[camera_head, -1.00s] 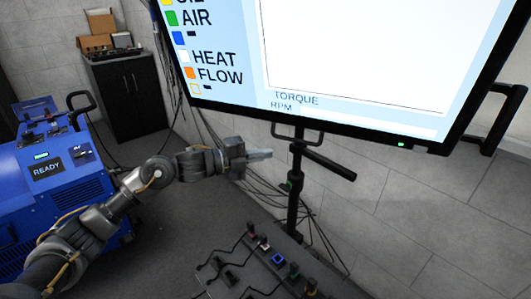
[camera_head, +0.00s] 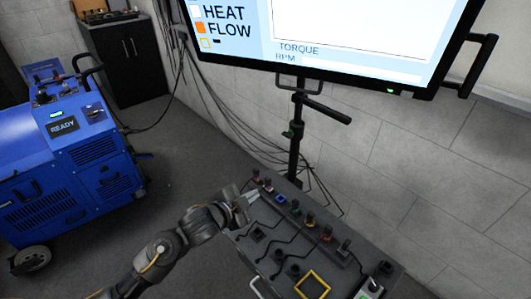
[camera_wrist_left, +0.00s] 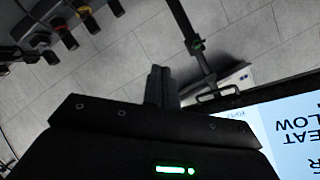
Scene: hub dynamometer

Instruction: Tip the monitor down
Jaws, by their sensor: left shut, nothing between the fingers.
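The monitor (camera_head: 340,38) is a large flat screen at the top of the head view, cut off by the upper edge. It has a black frame, a small handle (camera_head: 299,87) under its lower edge and a larger side handle (camera_head: 466,70) at the right. It stands on a black pole (camera_head: 296,135) with a lever (camera_head: 328,110). My left gripper (camera_head: 254,195) is shut and empty, below and apart from the monitor, at the console's far left edge. The left wrist view shows its fingers (camera_wrist_left: 160,85) and the inverted monitor (camera_wrist_left: 280,125). My right gripper is not visible.
A console (camera_head: 275,240) with several knobs and cables stands below the monitor. A blue machine (camera_head: 70,150) reading READY is at the left, with a black cabinet (camera_head: 128,60) behind. Cables hang along the wall. Grey floor (camera_head: 185,150) between machine and console is clear.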

